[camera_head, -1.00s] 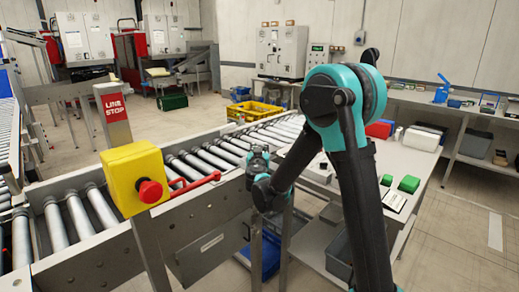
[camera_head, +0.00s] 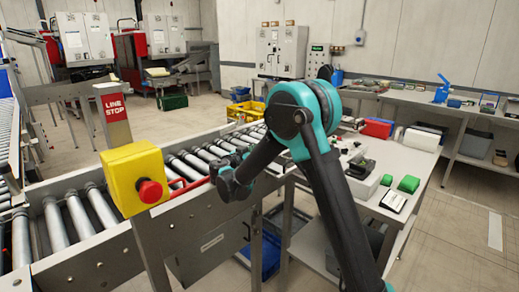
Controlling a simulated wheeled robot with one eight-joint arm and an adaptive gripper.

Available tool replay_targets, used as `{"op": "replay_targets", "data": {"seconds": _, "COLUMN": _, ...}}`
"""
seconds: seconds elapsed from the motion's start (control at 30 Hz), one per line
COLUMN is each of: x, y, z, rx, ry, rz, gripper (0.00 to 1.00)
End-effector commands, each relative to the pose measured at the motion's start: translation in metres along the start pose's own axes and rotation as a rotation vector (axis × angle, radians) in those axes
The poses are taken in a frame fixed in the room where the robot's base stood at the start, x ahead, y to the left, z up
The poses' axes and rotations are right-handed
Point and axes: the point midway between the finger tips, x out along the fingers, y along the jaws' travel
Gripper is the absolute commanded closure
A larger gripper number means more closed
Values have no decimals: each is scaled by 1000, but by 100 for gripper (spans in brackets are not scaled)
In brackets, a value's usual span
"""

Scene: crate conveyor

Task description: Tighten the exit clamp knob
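My gripper (camera_head: 222,174) is at the near side rail of the roller conveyor (camera_head: 205,222), by the end of a red bar (camera_head: 190,188). My teal and black arm reaches to it from the lower right. The gripper is small and dark here, and its fingers cannot be made out. I cannot pick out the exit clamp knob; it may be hidden behind the gripper or the arm.
A yellow box with a red stop button (camera_head: 150,191) stands close by, left of my gripper. A red line stop sign (camera_head: 115,107) rises behind it. The workbench (camera_head: 424,165) on the right holds green blocks (camera_head: 409,184) and a red box (camera_head: 378,128).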

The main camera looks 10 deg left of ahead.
Motion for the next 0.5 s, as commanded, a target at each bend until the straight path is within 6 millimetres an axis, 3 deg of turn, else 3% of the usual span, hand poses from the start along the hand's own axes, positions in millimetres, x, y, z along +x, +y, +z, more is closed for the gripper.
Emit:
{"op": "replay_targets", "data": {"seconds": 0.37, "x": 0, "y": 0, "z": 0, "rx": 0, "ry": 0, "rz": 3, "gripper": 95}}
{"op": "replay_targets", "data": {"seconds": 0.4, "x": 0, "y": 0, "z": 0, "rx": 0, "ry": 0, "rz": 3, "gripper": 63}}
{"op": "replay_targets", "data": {"seconds": 0.5, "x": 0, "y": 0, "z": 0, "rx": 0, "ry": 0, "rz": 3, "gripper": 50}}
